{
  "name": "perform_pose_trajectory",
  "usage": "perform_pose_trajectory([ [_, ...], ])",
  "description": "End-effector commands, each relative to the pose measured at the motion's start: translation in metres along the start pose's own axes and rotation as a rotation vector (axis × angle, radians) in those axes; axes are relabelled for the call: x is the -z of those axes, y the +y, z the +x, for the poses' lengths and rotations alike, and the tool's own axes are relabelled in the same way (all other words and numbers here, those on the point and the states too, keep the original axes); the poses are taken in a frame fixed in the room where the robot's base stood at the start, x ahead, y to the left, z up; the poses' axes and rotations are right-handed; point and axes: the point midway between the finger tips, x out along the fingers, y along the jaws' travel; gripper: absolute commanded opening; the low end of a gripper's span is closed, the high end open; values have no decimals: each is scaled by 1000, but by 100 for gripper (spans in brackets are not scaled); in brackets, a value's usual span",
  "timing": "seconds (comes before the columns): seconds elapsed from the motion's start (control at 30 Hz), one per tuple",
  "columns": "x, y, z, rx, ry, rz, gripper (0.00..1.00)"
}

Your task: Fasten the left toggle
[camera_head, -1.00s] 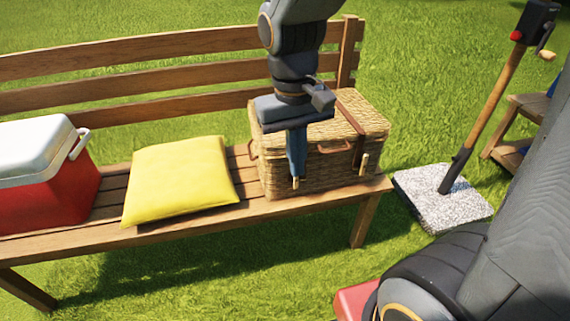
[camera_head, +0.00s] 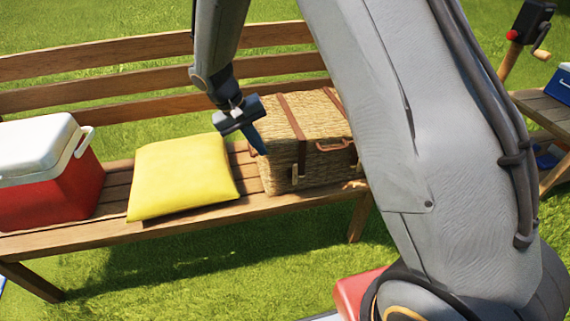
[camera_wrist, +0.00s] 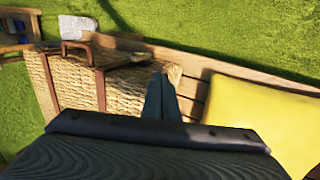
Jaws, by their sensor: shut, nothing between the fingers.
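The wicker basket (camera_head: 325,160) stands on the bench with its lid down and two brown leather straps over it. The left strap (camera_head: 301,150) runs down the front, and the left toggle (camera_head: 295,172), a small tan peg, stands roughly upright beside its lower end. A pale peg shape, apparently the left toggle (camera_wrist: 142,57), also shows in the wrist view. I cannot tell whether it is through a loop. My gripper (camera_head: 262,149) is shut and empty, tilted, at the basket's upper left end, apart from the left toggle. Its blue-grey fingers (camera_wrist: 160,95) show beside the wicker.
A yellow cushion (camera_head: 182,175) lies left of the basket, and a red-and-white cooler (camera_head: 45,195) stands at the far left. The bench backrest (camera_head: 120,84) is behind. My arm hides the basket's right part. A crank post (camera_head: 510,55) stands at the right.

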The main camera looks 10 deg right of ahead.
Motion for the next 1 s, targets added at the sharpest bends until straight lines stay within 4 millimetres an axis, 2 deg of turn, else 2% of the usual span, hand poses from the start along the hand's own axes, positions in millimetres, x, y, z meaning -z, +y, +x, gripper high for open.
perform_pose_trajectory([
  [0.43, 3, -2, 3, -7, 2, 1, 0],
  [0.57, 3, -2, 10, -7, 1, 1, 0],
  [0.77, 2, -2, 40, -7, -1, 1, 0],
  [1.0, 2, -2, 88, -7, -2, 1, 0],
])
